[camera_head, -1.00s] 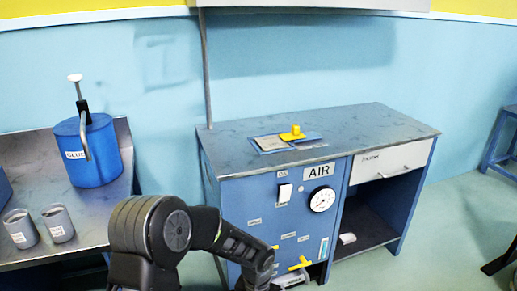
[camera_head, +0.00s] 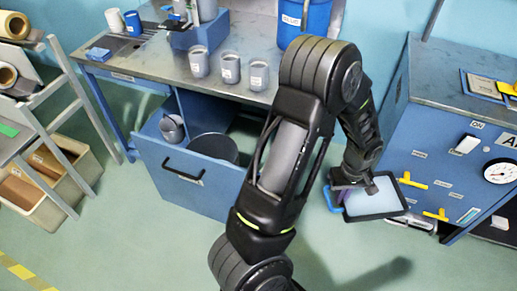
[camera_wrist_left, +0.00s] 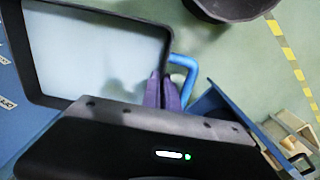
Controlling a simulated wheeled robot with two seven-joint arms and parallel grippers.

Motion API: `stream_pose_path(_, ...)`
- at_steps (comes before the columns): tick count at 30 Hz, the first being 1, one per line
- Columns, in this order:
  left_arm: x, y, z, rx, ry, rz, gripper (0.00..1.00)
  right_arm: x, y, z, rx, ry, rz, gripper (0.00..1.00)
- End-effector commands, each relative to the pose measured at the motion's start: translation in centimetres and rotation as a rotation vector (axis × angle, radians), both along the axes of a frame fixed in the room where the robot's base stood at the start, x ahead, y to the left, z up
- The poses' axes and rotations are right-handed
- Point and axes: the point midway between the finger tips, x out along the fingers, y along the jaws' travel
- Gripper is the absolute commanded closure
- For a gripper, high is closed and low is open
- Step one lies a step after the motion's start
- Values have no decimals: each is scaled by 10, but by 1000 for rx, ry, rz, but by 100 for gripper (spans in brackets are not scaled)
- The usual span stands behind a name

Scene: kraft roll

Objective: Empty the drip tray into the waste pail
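The drip tray (camera_head: 377,198) is a shallow black-rimmed tray with a pale blue-white inside, held above the floor before the air cabinet. It fills the upper left of the left wrist view (camera_wrist_left: 95,55); whether the pale surface is liquid I cannot tell. My right gripper is out of view.
An open blue drawer (camera_head: 190,190) holds a dark round container (camera_head: 213,148) and a grey pot (camera_head: 172,128). Several grey cups stand on the bench above. The air cabinet (camera_head: 420,140) is close behind the tray. Crates (camera_head: 50,185) stand at left.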

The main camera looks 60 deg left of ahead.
Motion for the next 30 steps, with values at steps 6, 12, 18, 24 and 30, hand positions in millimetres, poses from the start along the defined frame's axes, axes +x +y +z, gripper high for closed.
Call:
stream_pose_path(6,-30,41,28,5,0,421,100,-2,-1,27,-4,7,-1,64)
stream_pose_path(12,-61,72,48,9,-1,808,100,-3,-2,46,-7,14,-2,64)
stream_pose_path(18,-93,100,67,14,-5,1190,100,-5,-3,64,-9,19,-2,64)
stream_pose_path(24,-123,120,84,16,-11,1524,100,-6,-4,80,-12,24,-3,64)
stream_pose_path(30,-144,132,95,17,-14,1759,100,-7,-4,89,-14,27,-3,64)
